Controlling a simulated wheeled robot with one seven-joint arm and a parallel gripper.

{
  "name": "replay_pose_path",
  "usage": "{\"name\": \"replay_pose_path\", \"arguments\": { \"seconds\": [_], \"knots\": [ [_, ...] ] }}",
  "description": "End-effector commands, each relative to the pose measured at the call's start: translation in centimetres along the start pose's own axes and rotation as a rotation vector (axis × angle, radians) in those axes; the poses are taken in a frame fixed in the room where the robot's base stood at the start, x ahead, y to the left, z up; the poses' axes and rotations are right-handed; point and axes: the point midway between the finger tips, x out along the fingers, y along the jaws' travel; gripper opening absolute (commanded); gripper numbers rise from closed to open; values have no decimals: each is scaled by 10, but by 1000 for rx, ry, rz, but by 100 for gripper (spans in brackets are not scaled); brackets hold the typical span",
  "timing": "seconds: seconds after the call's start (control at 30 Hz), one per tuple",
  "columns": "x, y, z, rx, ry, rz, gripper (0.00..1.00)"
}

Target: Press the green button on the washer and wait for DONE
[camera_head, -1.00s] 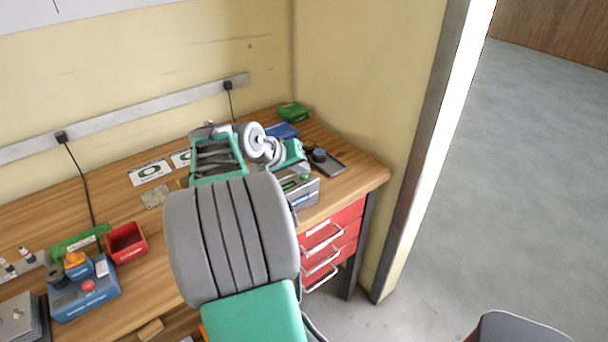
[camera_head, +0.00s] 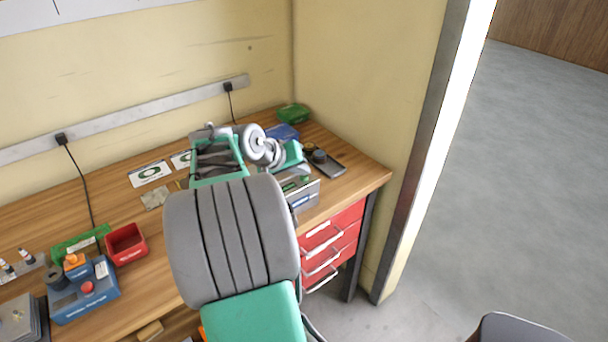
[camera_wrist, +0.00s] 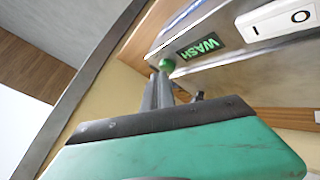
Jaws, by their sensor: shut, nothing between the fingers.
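The washer is a grey metal box (camera_head: 306,194) at the right end of the bench in the head view, partly hidden behind my arm. In the wrist view its metal face (camera_wrist: 225,68) carries a green WASH label (camera_wrist: 199,48) and a round green button (camera_wrist: 167,65). My gripper (camera_wrist: 161,78) is shut and empty, its fingertips right at the button and overlapping its lower edge in the picture. I cannot tell whether they press it. A white panel with a switch marking (camera_wrist: 280,18) shows on the washer. No DONE text is readable in either view.
A red bin (camera_head: 126,243) and a blue box with a red button (camera_head: 86,295) stand on the bench at the left. A dark tray (camera_head: 328,164) and a green item (camera_head: 293,113) lie near the far right corner. Red drawers (camera_head: 332,245) are below; open floor is at right.

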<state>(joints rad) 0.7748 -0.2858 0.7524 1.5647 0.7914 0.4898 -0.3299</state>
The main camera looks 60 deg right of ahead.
Motion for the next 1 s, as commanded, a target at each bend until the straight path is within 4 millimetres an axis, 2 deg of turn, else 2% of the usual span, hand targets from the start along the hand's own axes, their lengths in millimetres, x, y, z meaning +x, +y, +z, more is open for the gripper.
{"name": "replay_pose_path", "arguments": {
  "seconds": [0.13,0.57,1.0],
  "knots": [
    [-8,6,-6,0,0,0,0],
    [-12,9,-9,1,1,0,0],
    [-43,31,-31,0,1,0,0]
  ]
}}
